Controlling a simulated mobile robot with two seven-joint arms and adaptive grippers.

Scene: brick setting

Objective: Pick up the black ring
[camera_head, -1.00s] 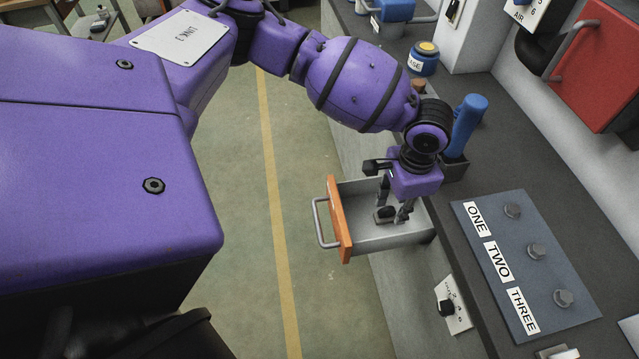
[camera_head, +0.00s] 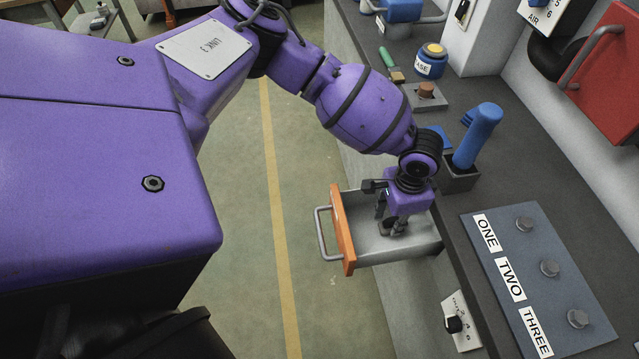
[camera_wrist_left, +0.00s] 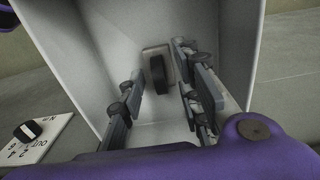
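The black ring (camera_wrist_left: 158,75) stands upright against a small pale block (camera_wrist_left: 157,52) inside the open drawer (camera_head: 368,257), as the left wrist view shows. My left gripper (camera_head: 391,222) points down into the drawer. Its fingers are apart, one on each side of the ring in the left wrist view (camera_wrist_left: 163,78), with a visible gap to it. In the head view my gripper hides the ring. My right gripper is not in view.
The drawer has an orange front (camera_head: 342,230) and pale walls close around my fingers. A blue-handled tool (camera_head: 478,135) stands in a holder on the bench right beside my wrist. A panel with labelled bolts (camera_head: 540,275) lies to the right.

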